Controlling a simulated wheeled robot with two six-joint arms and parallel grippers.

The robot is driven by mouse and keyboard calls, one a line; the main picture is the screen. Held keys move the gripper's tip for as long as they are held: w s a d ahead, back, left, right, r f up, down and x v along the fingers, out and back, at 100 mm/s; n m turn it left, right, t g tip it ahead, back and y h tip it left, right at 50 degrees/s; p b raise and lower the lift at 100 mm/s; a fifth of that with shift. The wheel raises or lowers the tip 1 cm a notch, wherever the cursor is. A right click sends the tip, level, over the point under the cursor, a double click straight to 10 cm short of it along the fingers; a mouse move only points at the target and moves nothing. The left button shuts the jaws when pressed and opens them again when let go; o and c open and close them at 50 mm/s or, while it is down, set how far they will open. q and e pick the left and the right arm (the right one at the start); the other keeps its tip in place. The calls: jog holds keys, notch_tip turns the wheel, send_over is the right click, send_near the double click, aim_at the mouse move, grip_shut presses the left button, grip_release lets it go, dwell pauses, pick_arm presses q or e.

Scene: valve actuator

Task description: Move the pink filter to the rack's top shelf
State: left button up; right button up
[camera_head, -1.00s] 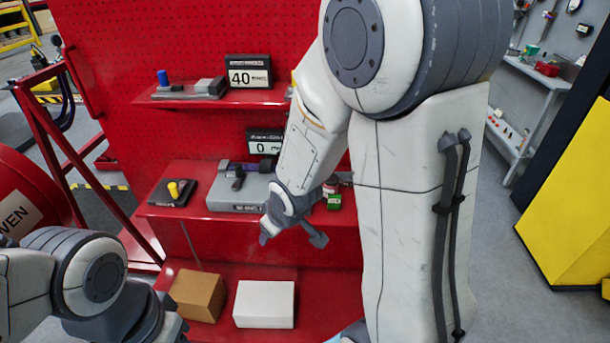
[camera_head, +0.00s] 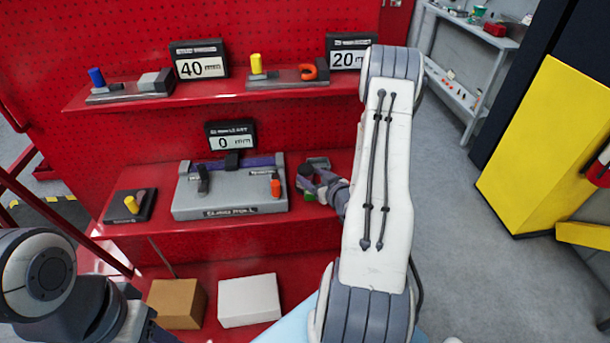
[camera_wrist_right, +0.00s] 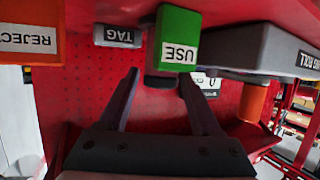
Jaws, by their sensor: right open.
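No pink filter can be made out in either view. The rack's top shelf (camera_head: 225,97) is a red ledge on a pegboard, holding two grey fixtures and two number signs. My right gripper (camera_head: 318,180) is at the right of the middle shelf (camera_head: 240,228), partly hidden by my arm. In the right wrist view its fingers (camera_wrist_right: 160,85) are apart. A green block marked USE (camera_wrist_right: 178,38) shows at the right finger; contact is unclear. A grey TAG piece (camera_wrist_right: 118,36) is beyond the fingers. My left arm is at the lower left, its fingertips not clear.
On the middle shelf are a grey fixture (camera_head: 230,205) with a 0 mm sign (camera_head: 231,135) and a dark block with a yellow knob (camera_head: 131,204). Brown (camera_head: 176,304) and white (camera_head: 249,300) boxes sit below. An orange REJECT block (camera_wrist_right: 30,40) shows in the wrist view.

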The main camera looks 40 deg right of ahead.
aim_at(301, 165)
jog(key=shift+x, duration=0.9)
jog(key=p+x, duration=0.2)
jog(key=x, duration=0.2)
jog(key=shift+w+a+r+p, duration=0.1)
jog(key=shift+w+a+p, duration=0.1)
jog(key=shift+p, duration=0.2)
jog(key=shift+w+d+f, duration=0.1)
jog(key=shift+w+f, duration=0.2)
jog(key=shift+w, duration=0.05)
grip_shut()
jog(key=shift+r, duration=0.1)
jog(key=shift+r+b, duration=0.35)
jog(key=shift+r, duration=0.4)
notch_tip(301, 165, up, 2)
jog(key=shift+r+b, duration=0.1)
jog(key=shift+b, duration=0.3)
jog(key=s+d+r+b, duration=0.2)
jog(key=s+d+r, duration=0.5)
jog(key=s, duration=0.2)
jog(key=shift+d+b, duration=0.3)
